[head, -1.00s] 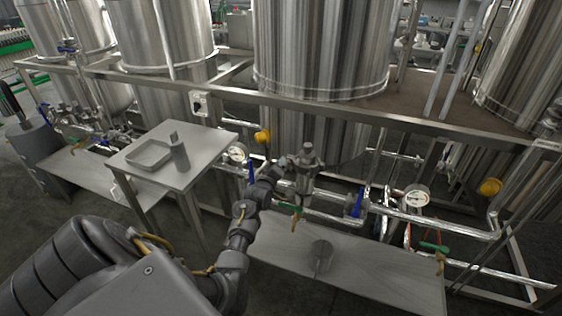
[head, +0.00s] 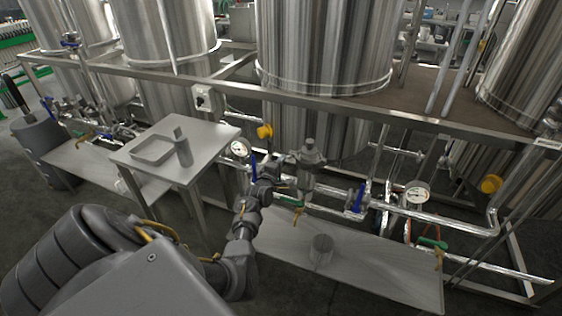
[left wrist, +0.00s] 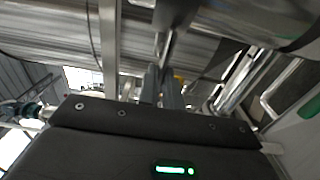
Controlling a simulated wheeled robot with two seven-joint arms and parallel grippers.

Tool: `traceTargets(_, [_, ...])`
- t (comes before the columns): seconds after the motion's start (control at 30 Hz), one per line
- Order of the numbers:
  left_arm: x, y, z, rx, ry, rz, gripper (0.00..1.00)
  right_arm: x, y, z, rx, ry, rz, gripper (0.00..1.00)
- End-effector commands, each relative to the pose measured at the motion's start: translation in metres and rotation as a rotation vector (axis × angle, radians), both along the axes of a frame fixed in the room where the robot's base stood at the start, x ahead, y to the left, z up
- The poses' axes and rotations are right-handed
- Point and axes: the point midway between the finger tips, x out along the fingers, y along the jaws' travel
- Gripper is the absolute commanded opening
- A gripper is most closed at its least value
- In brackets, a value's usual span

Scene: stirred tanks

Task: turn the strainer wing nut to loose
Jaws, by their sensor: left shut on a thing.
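The strainer (head: 309,158) is an upright metal body with a capped top, set in the pipe run in front of the middle tank. My left gripper (head: 289,160) reaches up to its left side. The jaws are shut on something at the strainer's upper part. The wing nut cannot be made out; it seems hidden by the jaws. In the left wrist view the two fingers (left wrist: 162,86) are close together, pointing at blurred metal parts. My right gripper is not in view.
A blue-handled valve (head: 253,168) and a pressure gauge (head: 240,149) are close left of the gripper. Another blue valve handle (head: 359,197) is to the right. A low metal shelf (head: 375,268) with a small cup (head: 321,250) lies below. A side table (head: 205,140) stands left.

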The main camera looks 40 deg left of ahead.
Motion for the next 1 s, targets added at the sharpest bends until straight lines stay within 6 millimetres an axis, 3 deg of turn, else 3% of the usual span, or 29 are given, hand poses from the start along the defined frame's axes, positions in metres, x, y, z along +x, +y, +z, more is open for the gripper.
traceTargets(0.43, [0.000, -0.001, -0.001, -0.011, -0.003, -0.001, 0.00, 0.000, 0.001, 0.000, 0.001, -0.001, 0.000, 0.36])
traceTargets(0.53, [0.000, -0.001, -0.001, -0.010, -0.002, -0.001, 0.15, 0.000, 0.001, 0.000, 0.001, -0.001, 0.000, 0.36])
traceTargets(0.8, [-0.001, -0.001, -0.001, -0.009, -0.003, 0.000, 0.15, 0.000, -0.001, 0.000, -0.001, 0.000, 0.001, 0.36])
traceTargets(1.0, [-0.020, -0.007, -0.001, -0.008, -0.003, 0.000, 0.15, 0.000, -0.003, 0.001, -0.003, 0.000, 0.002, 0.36])
